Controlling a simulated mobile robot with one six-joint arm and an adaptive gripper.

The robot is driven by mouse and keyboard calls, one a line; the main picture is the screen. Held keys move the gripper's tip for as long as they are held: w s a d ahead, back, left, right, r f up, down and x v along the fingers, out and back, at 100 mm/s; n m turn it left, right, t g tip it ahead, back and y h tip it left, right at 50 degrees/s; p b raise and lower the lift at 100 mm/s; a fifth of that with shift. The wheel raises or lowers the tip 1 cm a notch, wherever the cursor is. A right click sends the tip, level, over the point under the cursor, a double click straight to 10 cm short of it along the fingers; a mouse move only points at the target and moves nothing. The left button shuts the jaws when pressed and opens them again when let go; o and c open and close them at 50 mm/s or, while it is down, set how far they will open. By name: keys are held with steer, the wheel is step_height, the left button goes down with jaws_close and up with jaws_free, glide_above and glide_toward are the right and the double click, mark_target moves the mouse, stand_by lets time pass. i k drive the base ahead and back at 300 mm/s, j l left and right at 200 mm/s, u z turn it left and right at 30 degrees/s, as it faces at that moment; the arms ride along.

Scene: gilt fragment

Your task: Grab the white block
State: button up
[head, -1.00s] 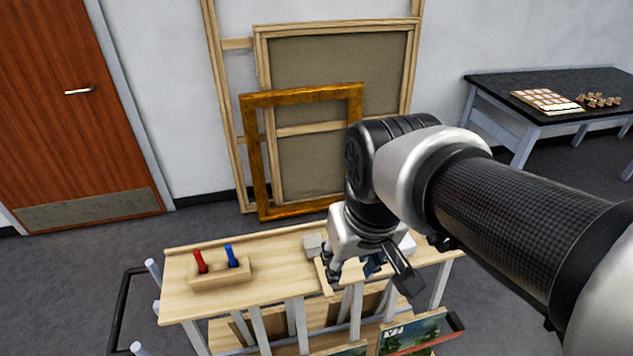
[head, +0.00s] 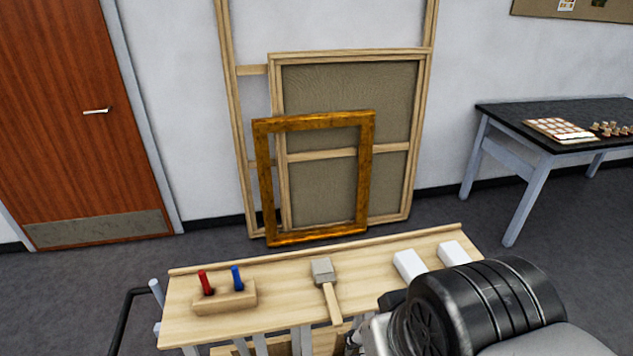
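Two white blocks lie on the light wooden top of the cart (head: 290,285), toward its right end. The left block (head: 409,264) is just beyond my arm's black wrist joint, and the right block (head: 454,253) is beside it, nearer the far right corner. My arm comes in from the lower right. Only a small grey part of my gripper (head: 354,342) seems to show at the bottom edge, left of the wrist joint. Its fingertips are hidden or out of frame. Neither block is seen in its grasp.
A flat brush (head: 323,272) lies mid-cart, left of the blocks. A wooden holder (head: 226,299) with a red and a blue handle stands at the left end. Frames (head: 268,190) lean on the wall behind. A black-topped table (head: 500,112) stands at right.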

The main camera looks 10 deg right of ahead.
mark_target(407, 263)
steer(key=z, duration=0.8)
